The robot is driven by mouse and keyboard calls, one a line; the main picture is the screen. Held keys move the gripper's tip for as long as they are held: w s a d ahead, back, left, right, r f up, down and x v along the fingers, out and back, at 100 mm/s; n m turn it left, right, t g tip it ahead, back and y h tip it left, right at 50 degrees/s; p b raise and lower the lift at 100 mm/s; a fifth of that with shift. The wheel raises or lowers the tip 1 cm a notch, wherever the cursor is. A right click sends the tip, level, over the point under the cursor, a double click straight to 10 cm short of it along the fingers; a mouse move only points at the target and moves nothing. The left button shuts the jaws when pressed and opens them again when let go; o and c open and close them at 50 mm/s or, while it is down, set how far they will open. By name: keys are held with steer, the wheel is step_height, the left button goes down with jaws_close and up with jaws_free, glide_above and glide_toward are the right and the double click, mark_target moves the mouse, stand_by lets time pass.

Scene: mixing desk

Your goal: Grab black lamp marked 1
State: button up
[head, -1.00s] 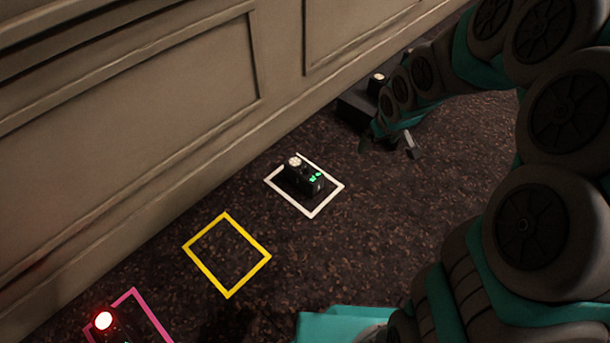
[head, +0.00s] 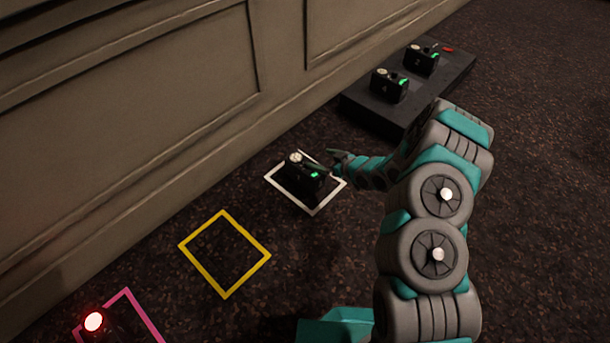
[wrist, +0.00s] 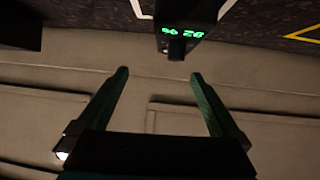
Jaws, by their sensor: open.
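A black lamp (head: 303,182) with a pale round top and a green display stands inside the white square outline (head: 321,208) on the carpet. I cannot read a 1 on it. It also shows at the top of the wrist view (wrist: 185,20), green digits facing me. My gripper (head: 333,158) is close to this lamp's right side in the head view. In the wrist view its two fingers (wrist: 160,74) are spread with nothing between them, and the lamp lies beyond the fingertips, nearer the right one.
A black platform (head: 360,117) by the wall carries two more black lamps (head: 389,87) (head: 421,61) and a small red piece (head: 447,49). A yellow square outline (head: 225,293) is empty. A red-lit lamp (head: 93,322) is at the pink outline (head: 141,312). The panelled wall (head: 130,150) borders the left.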

mark_target(305, 165)
steer(key=shift+y, duration=0.6)
steer(key=f, duration=0.1)
steer(key=s+f, duration=0.1)
steer(key=s+a+f, duration=0.1)
steer(key=shift+f, duration=0.4)
steer(key=shift+b+x, duration=1.1)
steer(key=shift+x, duration=2.75)
steer(key=shift+d, duration=0.1)
jaws_close()
